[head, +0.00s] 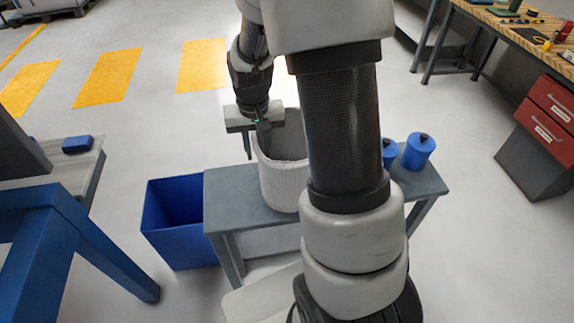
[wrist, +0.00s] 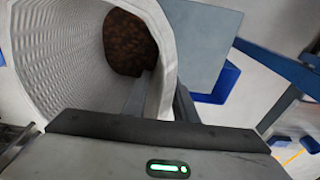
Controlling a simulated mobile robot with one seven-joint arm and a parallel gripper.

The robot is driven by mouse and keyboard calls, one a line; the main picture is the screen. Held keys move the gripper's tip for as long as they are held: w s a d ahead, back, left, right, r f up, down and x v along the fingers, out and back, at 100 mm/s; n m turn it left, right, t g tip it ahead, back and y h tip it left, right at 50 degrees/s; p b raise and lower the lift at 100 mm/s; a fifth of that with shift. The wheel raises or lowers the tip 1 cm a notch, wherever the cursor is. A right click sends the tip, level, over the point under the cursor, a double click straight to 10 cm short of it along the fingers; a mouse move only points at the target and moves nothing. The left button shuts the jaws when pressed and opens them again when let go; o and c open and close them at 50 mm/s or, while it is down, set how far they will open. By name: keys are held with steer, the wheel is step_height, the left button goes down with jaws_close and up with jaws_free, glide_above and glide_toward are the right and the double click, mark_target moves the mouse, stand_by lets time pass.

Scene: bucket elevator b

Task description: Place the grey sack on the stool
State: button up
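The grey sack (head: 281,180) is a pale, ribbed, open-topped sack with brown lumpy contents, seen in the wrist view (wrist: 70,60). It stands upright on a low grey bench (head: 237,205), partly hidden behind my arm. My gripper (head: 257,140) points down at the sack's left rim. One finger is inside the sack and one outside. In the wrist view the fingers (wrist: 163,100) lie close against both sides of the rim and appear shut on it. No separate stool is clearly seen; I cannot tell whether the bench is the stool.
A blue bin (head: 180,235) stands left of the bench. Blue canisters (head: 418,151) stand on the bench's right end. A blue-framed table (head: 45,197) is at the left. A workbench (head: 500,27) and red drawers (head: 550,98) are at the right. Open floor lies behind.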

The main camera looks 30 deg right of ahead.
jaws_close()
steer(key=shift+a, duration=0.1)
stand_by(1.3)
